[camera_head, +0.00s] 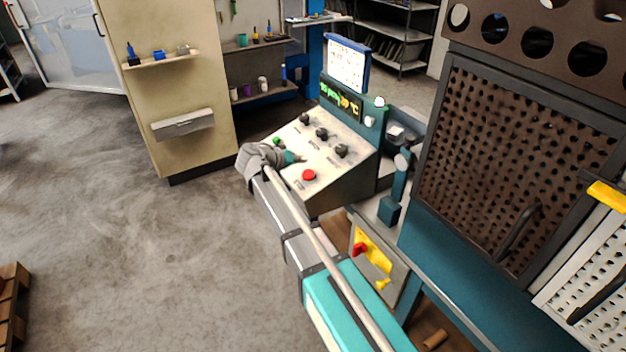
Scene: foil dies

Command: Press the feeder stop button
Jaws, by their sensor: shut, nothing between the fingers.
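A sloped cream control panel (336,172) stands near the middle of the view. It carries a round red button (309,175) at its lower front, a green button (277,141) at its upper left and several black knobs (322,134). Labels beside the buttons are too small to read. My arm reaches in from the lower right. My gripper (300,158) is shut and empty, low over the panel's left part, with its tip between the green and red buttons. The red button is uncovered. I cannot tell whether the fingertips touch the panel.
A display (342,99) and a blue-framed sheet (347,64) stand behind the panel. A perforated dark guard (510,150) rises at right. A yellow plate with a red switch (360,249) is below. A beige cabinet (170,90) stands at left; the floor (130,240) before it is clear.

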